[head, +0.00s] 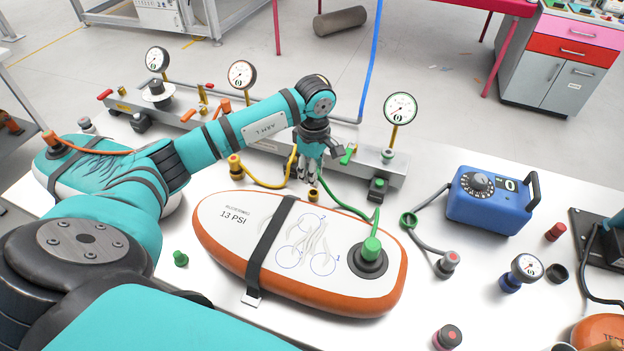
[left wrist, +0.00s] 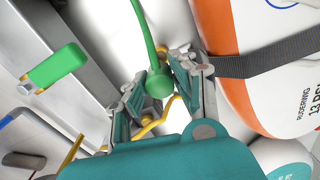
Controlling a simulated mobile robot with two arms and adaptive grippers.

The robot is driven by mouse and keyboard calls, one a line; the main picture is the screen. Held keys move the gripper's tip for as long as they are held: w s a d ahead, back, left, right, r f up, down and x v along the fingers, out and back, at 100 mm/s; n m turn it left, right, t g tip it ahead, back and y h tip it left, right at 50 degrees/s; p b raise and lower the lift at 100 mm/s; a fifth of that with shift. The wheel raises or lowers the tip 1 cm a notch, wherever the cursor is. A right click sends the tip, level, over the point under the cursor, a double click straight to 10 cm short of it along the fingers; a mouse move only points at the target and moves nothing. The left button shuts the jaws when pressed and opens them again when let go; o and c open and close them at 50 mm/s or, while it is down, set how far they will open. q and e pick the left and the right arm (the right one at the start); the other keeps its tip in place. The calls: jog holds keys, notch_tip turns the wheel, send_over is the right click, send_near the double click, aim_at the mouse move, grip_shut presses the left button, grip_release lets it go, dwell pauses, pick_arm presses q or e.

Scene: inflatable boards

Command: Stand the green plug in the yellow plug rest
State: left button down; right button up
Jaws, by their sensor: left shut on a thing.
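My left gripper (head: 311,177) is shut on the green plug (left wrist: 157,84), seen between the fingers (left wrist: 166,84) in the left wrist view. In the head view the fingers largely hide the plug. A green hose runs from it to a green fitting (head: 372,249) on the orange-and-white board's valve. A small yellow-topped holder (head: 313,195), which looks like the yellow plug rest, is on the white table just below the fingertips in the head view. I cannot tell the height gap between them. My right gripper is not in view.
The orange-rimmed board (head: 225,232) lies just in front of the gripper. Behind is a metal manifold (head: 345,160) with gauges and a green lever (head: 347,155). A yellow hose (head: 265,184) lies close left.

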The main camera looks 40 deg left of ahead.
pick_arm(q)
notch_tip(320, 180, down, 4)
jog(key=shift+s+r+p, duration=0.1)
jog(key=shift+r+p, duration=0.1)
jog(key=shift+p, duration=0.25)
jog(key=shift+f, duration=0.6)
jog(key=c, duration=1.1)
grip_release()
jog(key=shift+o, duration=0.2)
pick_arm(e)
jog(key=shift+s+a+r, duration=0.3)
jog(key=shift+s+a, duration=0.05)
